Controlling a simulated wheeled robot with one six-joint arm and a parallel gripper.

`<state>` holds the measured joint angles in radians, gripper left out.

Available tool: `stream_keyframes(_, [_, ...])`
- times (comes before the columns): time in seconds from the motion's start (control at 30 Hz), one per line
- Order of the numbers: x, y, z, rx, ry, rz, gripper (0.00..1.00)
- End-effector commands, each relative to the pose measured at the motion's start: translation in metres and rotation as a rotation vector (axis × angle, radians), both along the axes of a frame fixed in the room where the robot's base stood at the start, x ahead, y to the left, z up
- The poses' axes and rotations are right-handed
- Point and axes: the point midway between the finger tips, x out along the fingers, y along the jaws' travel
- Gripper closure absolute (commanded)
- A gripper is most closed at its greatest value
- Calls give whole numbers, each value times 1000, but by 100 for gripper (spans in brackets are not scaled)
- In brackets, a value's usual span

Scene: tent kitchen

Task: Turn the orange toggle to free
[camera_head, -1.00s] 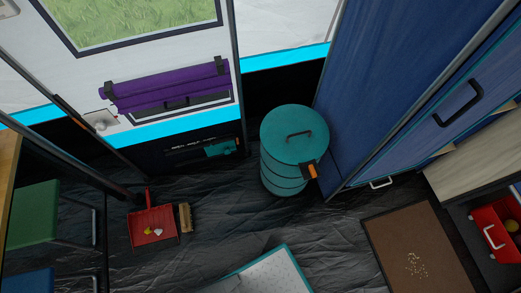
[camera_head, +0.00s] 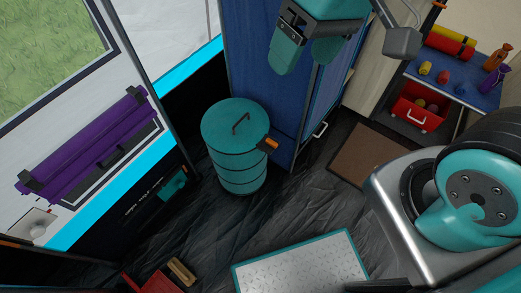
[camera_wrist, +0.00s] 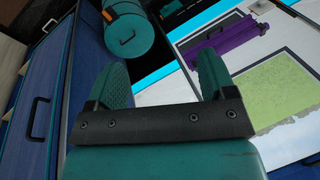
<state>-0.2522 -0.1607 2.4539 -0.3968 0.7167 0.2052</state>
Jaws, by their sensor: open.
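My gripper (camera_head: 306,60) is open and empty at the top of the head view, apart from the canister and in front of the blue cabinet. Its two teal fingers also show spread apart in the wrist view (camera_wrist: 163,70).
A blue cabinet (camera_head: 258,75) stands right behind the canister. A purple roll (camera_head: 85,145) hangs on the wall at left. A red dustpan (camera_head: 155,282), a brush and a teal-edged mat (camera_head: 345,235) lie on the floor. A red toolbox (camera_head: 418,108) is on a shelf at right.

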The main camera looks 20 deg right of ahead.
Motion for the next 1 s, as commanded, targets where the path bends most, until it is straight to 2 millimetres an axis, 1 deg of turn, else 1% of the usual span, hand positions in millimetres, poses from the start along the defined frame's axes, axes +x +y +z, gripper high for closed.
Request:
stream_keyframes(0.03, [19, -2, -50, -22, 34, -94, 23])
stream_keyframes(0.07, [31, -3, -68, -36, 53, -160, 23])
stream_keyframes(0.1, [47, -5, -93, -56, 75, -250, 23])
stream_keyframes(0.17, [71, -8, -130, -85, 107, -386, 23])
stream_keyframes(0.2, [86, -11, -154, -103, 125, -476, 23])
stream_keyframes(0.27, [108, -14, -193, -132, 149, -609, 23])
stream_keyframes(0.3, [122, -17, -218, -150, 163, -696, 23])
stream_keyframes(0.37, [140, -22, -253, -176, 179, -821, 23])
stream_keyframes(0.4, [151, -25, -275, -191, 187, -896, 23])
stream_keyframes(0.5, [173, -31, -320, -222, 199, -1056, 23])
stream_keyframes(0.6, [187, -35, -350, -242, 205, -1169, 23])
stream_keyframes(0.63, [190, -37, -356, -247, 205, -1194, 23])
stream_keyframes(0.7, [194, -39, -366, -254, 206, -1235, 23])
stream_keyframes(0.87, [197, -40, -380, -259, 207, -1265, 23])
stream_keyframes(0.97, [197, -40, -396, -261, 208, -1264, 23])
stream_keyframes(1.0, [196, -40, -405, -261, 209, -1264, 23])
